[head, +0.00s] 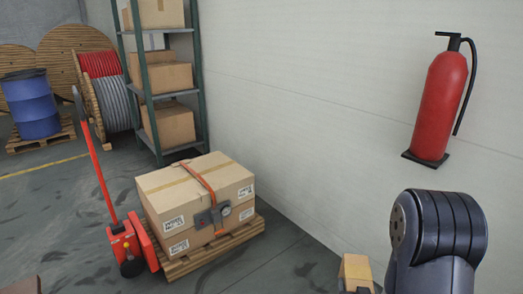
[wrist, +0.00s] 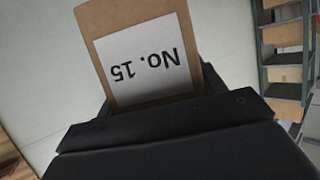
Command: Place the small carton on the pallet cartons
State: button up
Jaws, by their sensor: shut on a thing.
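The small carton (wrist: 134,18) is brown cardboard with a white label reading "No. 15", upside down in the wrist view. My gripper (wrist: 155,105) is shut on it. The pallet cartons (head: 170,196) are strapped with an orange band on a wooden pallet (head: 240,236) at centre left. The held carton appears to the right of them, apart from them in the picture.
A red pallet jack (head: 125,240) stands left of the pallet. A shelf rack (head: 148,100) with cartons is behind, and cable reels (head: 100,75) and a blue drum (head: 31,104) are at the far left. A fire extinguisher (head: 440,105) hangs on the right wall.

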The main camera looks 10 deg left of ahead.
aim_at(169, 190)
jog(key=i+j+u, duration=0.2)
jog(key=i+u, duration=0.25)
jog(key=i+j+u, duration=0.1)
jog(key=i+u, duration=0.2)
jog(key=u, duration=0.2)
jog(key=i+l+u, duration=0.1)
jog(key=i+u, duration=0.35)
jog(key=i+j, duration=0.15)
jog(key=i, duration=0.45)
jog(key=i+j+u, duration=0.1)
jog(key=i, duration=0.55)
jog(key=i+j+z, duration=0.3)
jog(key=i, duration=0.2)
jog(key=i+j+z, duration=0.3)
jog(key=i+j, duration=0.15)
